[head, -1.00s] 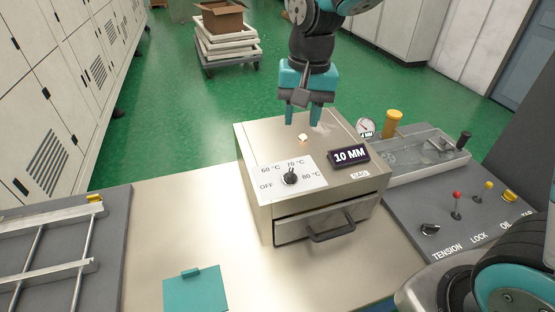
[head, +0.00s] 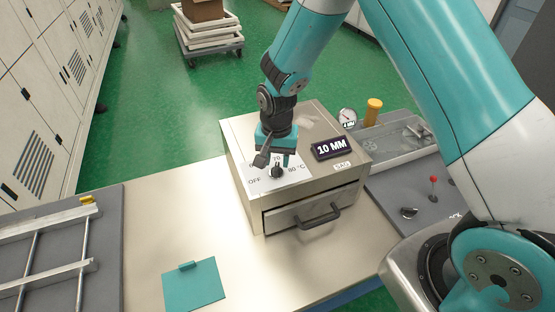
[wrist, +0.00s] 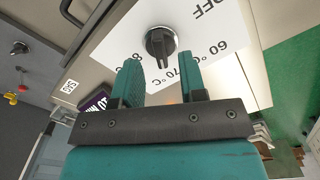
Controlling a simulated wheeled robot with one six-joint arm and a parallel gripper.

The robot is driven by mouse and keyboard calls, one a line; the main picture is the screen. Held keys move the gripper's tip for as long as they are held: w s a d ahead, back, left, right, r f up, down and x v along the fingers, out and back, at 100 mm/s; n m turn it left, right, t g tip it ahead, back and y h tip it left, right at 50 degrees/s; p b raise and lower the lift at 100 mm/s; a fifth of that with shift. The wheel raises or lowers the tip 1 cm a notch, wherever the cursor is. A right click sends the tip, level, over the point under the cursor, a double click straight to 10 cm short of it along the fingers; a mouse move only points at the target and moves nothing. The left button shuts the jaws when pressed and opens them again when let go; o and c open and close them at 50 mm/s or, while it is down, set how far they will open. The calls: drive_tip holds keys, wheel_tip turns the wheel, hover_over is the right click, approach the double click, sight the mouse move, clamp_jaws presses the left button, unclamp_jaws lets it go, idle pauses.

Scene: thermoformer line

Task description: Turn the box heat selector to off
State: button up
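The box heat selector is a black round knob (head: 277,172) on a white dial plate on top of the metal box (head: 305,195). It shows clearly in the wrist view (wrist: 161,43), with the OFF, 60 and 70 °C labels around it. Its ridge seems to lie along the line toward 70 °C, not toward OFF. My gripper (head: 275,161) is above the plate, just behind the knob, pointing down. In the wrist view its two teal fingers (wrist: 158,75) are apart with nothing between them. The knob lies beyond the fingertips, and I see no contact.
A "10 MM" display (head: 334,148) stands on the box beside the dial. The drawer handle (head: 319,217) sticks out in front. A teal square (head: 195,284) lies on the bench. A control panel with a red-topped lever (head: 433,187) is at the right.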

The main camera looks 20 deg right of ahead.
sight(277, 169)
drive_tip(key=shift+f, duration=1.4)
clamp_jaws()
drive_tip(key=shift+d, duration=0.2)
drive_tip(key=shift+a, duration=0.15)
